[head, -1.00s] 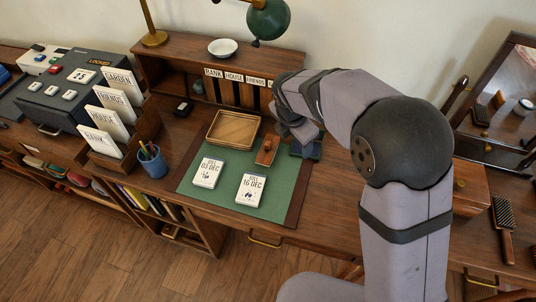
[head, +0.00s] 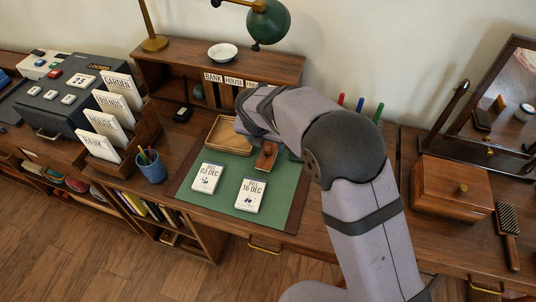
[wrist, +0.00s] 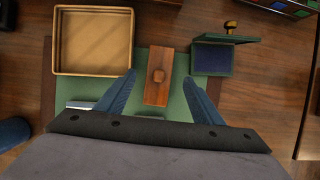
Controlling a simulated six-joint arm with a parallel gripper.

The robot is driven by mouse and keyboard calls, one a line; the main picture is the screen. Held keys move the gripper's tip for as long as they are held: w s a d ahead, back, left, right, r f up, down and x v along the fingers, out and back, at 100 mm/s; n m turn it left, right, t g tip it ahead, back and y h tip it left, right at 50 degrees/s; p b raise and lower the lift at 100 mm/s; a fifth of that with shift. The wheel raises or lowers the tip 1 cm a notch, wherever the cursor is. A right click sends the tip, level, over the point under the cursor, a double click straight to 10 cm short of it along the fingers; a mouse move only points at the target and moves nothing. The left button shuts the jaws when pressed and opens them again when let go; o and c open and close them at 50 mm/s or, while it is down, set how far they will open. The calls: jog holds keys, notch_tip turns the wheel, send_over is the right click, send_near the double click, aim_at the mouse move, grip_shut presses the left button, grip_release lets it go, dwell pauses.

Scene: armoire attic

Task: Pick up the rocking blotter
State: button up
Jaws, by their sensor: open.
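The rocking blotter (head: 266,157) is a brown wooden piece with a small round knob, lying on the green desk mat (head: 228,190). In the wrist view the blotter (wrist: 160,77) lies between and just beyond the two fingers of my gripper (wrist: 160,84), which are spread wide. My gripper is open and empty. In the head view my arm covers the gripper and the area behind the blotter. I cannot tell the gripper's height above the mat.
A wooden tray (wrist: 63,42) stands left of the blotter, and an open green box with a dark blue pad (wrist: 213,58) stands right. A pencil cup (head: 151,168) stands left.

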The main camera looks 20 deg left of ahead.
aim_at(268, 147)
jog(key=shift+p+x, duration=0.45)
jog(key=shift+x, duration=2.1)
jog(key=shift+s, duration=0.15)
jog(key=shift+c, duration=0.6)
jog(key=c, duration=1.1)
jog(key=shift+r, duration=0.1)
notch_tip(268, 147, up, 10)
jog(key=shift+f+b, duration=0.1)
jog(key=shift+b, duration=0.25)
